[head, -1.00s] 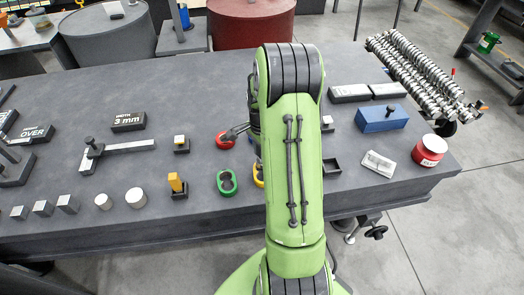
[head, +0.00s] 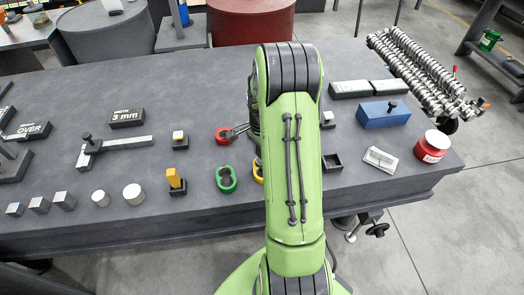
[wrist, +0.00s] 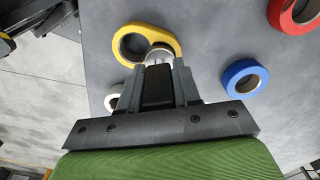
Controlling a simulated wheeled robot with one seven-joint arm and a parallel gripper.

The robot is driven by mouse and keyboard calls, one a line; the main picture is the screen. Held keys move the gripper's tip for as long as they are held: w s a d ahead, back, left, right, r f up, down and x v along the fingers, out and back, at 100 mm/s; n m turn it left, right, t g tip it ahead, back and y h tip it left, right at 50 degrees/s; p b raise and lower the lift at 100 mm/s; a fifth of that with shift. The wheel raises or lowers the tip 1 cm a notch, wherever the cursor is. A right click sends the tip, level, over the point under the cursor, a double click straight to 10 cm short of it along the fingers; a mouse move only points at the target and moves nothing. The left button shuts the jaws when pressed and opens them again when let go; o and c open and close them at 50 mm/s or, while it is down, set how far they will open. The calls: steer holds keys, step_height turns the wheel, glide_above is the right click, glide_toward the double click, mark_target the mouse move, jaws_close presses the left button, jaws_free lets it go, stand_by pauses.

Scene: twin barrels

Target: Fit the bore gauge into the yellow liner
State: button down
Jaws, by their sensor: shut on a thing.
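The yellow liner (wrist: 174,37) lies on the table in the wrist view, just ahead of my fingertips. Its left bore is open and shows grey inside. In the head view only a thin edge of the yellow liner (head: 258,172) shows beside my arm. My gripper (wrist: 159,70) is shut on the bore gauge, whose round silver end (wrist: 159,52) shows between the fingertips. That end overlaps the near right part of the liner in the picture. I cannot tell whether it is inside a bore or above it. My arm hides the gripper in the head view.
A green liner (head: 218,178) and a red liner (head: 221,137) lie left of my arm. A blue ring (wrist: 232,75) lies right of the fingers in the wrist view. A black holder with a yellow block (head: 174,178) stands further left. A red jar (head: 432,150) stands near the right edge.

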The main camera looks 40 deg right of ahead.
steer(key=shift+f+b, duration=0.55)
steer(key=shift+f, duration=0.25)
steer(key=c, duration=0.7)
jaws_free()
steer(key=shift+r, duration=0.15)
step_height(320, 180, up, 16)
steer(key=p, duration=0.4)
steer(key=shift+f+p, duration=0.2)
steer(key=shift+p, duration=0.2)
